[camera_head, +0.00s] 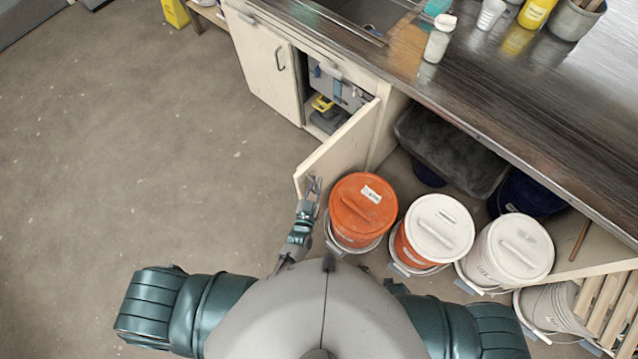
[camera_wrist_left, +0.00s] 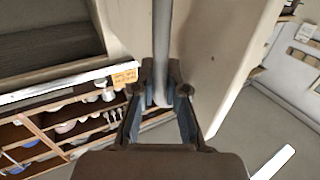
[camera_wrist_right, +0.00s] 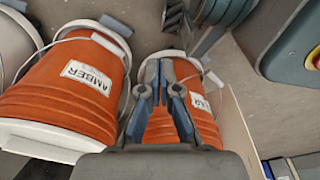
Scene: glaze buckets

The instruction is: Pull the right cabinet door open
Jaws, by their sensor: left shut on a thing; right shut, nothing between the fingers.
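The right cabinet door (camera_head: 338,150) stands swung out wide from the cabinet, cream coloured, its free edge toward me. My left gripper (camera_head: 312,188) is at that free edge. In the left wrist view the left gripper (camera_wrist_left: 160,98) is shut on the door's grey bar handle (camera_wrist_left: 163,45), with the door panel (camera_wrist_left: 215,70) just to its right. The cabinet interior (camera_head: 325,112) shows grey and yellow items. My right gripper (camera_wrist_right: 165,75) is shut and empty in front of an orange bucket (camera_wrist_right: 205,125); my body hides it in the head view.
The left cabinet door (camera_head: 262,58) is closed. An orange-lidded bucket (camera_head: 362,203) stands close to the right of the open door, with white-lidded buckets (camera_head: 439,228) beyond it. The floor (camera_head: 150,150) to the left is clear.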

